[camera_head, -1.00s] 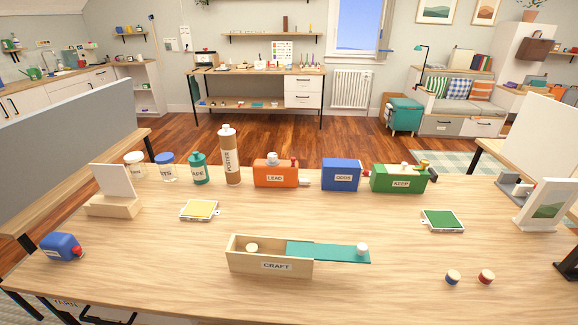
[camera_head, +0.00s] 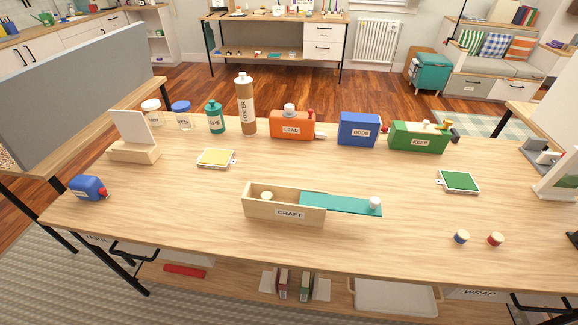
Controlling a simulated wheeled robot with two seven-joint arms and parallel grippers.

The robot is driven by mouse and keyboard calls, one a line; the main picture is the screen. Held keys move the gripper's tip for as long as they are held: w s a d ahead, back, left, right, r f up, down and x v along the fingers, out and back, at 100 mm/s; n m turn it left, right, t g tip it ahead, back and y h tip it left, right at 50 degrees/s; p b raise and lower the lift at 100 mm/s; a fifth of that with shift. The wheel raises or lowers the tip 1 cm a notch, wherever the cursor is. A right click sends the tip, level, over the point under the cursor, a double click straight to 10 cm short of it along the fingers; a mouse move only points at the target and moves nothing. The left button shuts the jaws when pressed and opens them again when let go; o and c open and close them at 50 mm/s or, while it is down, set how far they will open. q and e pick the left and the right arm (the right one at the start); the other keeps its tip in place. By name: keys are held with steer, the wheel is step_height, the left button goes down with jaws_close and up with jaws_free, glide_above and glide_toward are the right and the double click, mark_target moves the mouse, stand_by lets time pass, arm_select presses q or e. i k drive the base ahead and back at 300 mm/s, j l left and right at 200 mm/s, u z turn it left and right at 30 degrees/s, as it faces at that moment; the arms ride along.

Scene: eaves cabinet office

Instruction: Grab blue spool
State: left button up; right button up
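A small blue spool (camera_head: 461,238) with a pale top stands upright near the front right of the wooden table (camera_head: 370,240). A matching red spool (camera_head: 495,239) stands just to its right, with a small gap between them. Neither of my grippers shows in the head view.
A wooden CRAFT box (camera_head: 285,207) with a teal sliding lid (camera_head: 335,202) sits left of the spools. A green pad (camera_head: 459,181) lies behind them. A row of containers, including an orange LEAD one (camera_head: 291,126), lines the back edge. The table around the spools is clear.

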mark_target(461, 236)
steer(key=z, duration=1.4)
steer(key=i+l, duration=0.1)
steer(key=l, duration=0.2)
steer(key=i+l+u, duration=0.1)
steer(key=l, duration=0.25)
steer(key=i+l, duration=0.15)
steer(key=l, duration=0.15)
steer(key=i+l+u, duration=0.1)
steer(key=l, duration=0.25)
